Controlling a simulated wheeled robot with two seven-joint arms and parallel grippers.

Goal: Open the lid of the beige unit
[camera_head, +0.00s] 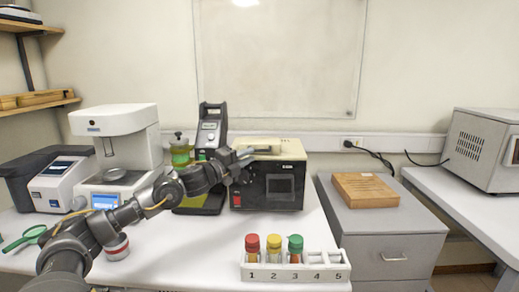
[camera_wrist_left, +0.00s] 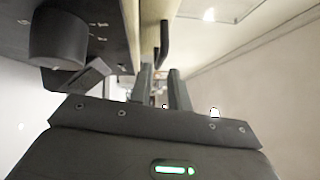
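The beige unit (camera_head: 270,150) stands on the white bench, with a beige top and a dark front with a small screen. Its lid looks closed, lying flat on top. My left gripper (camera_head: 243,158) is at the unit's upper left front edge, partly covering that corner. In the left wrist view its two fingers (camera_wrist_left: 161,90) are apart with a gap between them. A dark hooked bar (camera_wrist_left: 163,42) beside the beige edge (camera_wrist_left: 131,25) lies just beyond the fingers. I cannot tell whether they touch it. A black knob (camera_wrist_left: 57,38) shows at the left. My right gripper is not in view.
A white rack (camera_head: 295,272) with several capped vials stands at the bench front. A dark instrument (camera_head: 212,130) and a green-yellow container (camera_head: 180,152) stand left of the unit. A wooden block (camera_head: 365,190) lies on the grey cabinet at right.

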